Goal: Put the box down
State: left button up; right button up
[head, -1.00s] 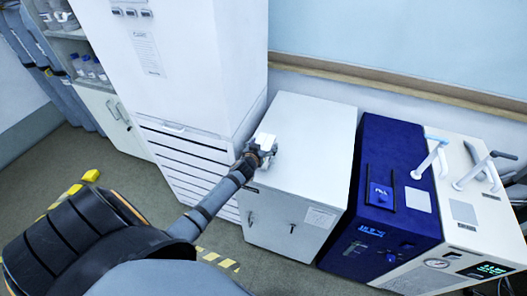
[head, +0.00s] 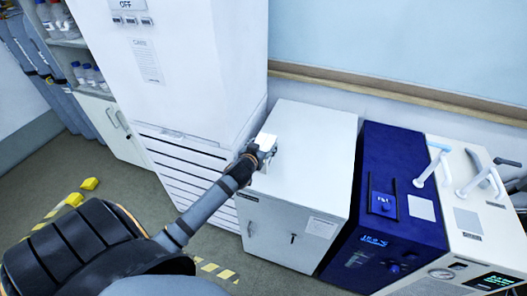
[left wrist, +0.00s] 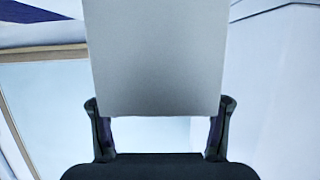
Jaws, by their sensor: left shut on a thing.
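A small white box (head: 266,140) is in my left gripper (head: 262,151), at the left part of the white cabinet's top (head: 312,150) in the head view. I cannot tell if the box touches the top or is held just above it. In the left wrist view the box is a plain pale grey panel (left wrist: 157,60) between the two dark fingers of my left gripper (left wrist: 160,104), which is shut on it. The box's far side is hidden. My right gripper is in neither view.
A tall white unit (head: 190,60) stands left of the cabinet. A dark blue instrument (head: 405,150) and a cream instrument (head: 465,190) with upright handles stand to the right. Most of the cabinet top is bare.

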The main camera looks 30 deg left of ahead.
pick_arm(q)
jog(key=s+d+r+b, duration=0.2)
jog(key=s+d+r, duration=0.2)
jog(key=s, duration=0.4)
jog(key=shift+s+d+r+b, duration=0.35)
jog(key=shift+d+r, duration=0.05)
jog(key=shift+d, duration=0.25)
jog(key=shift+r, duration=0.1)
